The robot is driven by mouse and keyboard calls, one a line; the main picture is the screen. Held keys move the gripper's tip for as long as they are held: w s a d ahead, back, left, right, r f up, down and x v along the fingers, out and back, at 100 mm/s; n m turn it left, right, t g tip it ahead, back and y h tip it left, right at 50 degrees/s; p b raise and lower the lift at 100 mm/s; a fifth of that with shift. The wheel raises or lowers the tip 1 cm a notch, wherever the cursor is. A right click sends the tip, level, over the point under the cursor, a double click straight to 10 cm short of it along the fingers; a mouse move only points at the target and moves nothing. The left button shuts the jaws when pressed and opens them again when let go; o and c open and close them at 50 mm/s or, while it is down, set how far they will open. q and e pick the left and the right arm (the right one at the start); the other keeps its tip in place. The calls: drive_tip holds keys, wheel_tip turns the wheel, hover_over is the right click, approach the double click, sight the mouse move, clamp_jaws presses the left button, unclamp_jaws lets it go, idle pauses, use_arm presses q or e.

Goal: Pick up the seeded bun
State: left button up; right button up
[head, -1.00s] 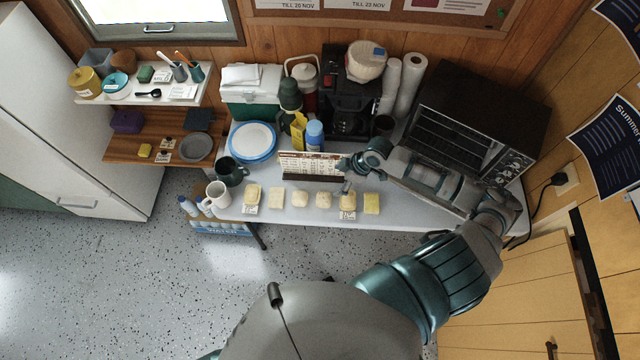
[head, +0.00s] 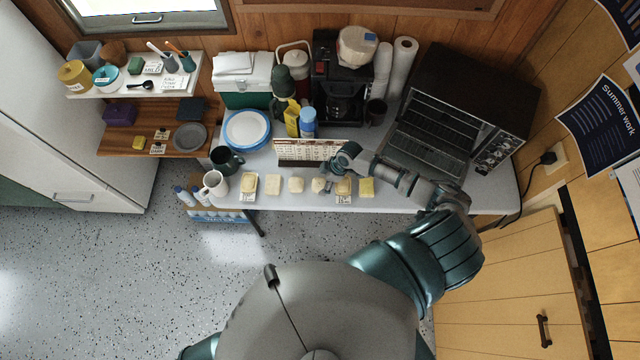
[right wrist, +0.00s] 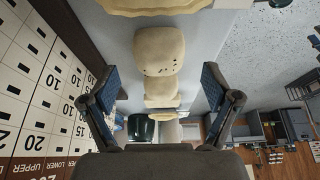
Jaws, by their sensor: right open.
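Several pale bread pieces lie in a row along the table's front edge. The seeded bun (head: 318,184), a rounded pale piece, is toward the right of that row. In the right wrist view, the seeded bun (right wrist: 158,52) shows a few dark specks on its near face. My right gripper (head: 331,180) hangs over the row, right beside this bun. In the right wrist view, the right gripper (right wrist: 160,80) is open and empty, its fingers spread to either side of the line of the bun, with no clear contact. My left gripper is out of view.
A label board (head: 308,151) stands close behind the row. A white mug (head: 215,185) stands at the left end, an oven (head: 463,108) at right.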

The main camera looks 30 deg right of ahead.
sight(320, 182)
drive_tip(key=x, duration=0.3)
drive_tip(key=shift+w+a+f, duration=0.15)
drive_tip(key=shift+f, duration=0.05)
drive_tip(key=c, duration=1.2)
drive_tip(key=shift+c, duration=0.2)
drive_tip(key=shift+r, duration=0.1)
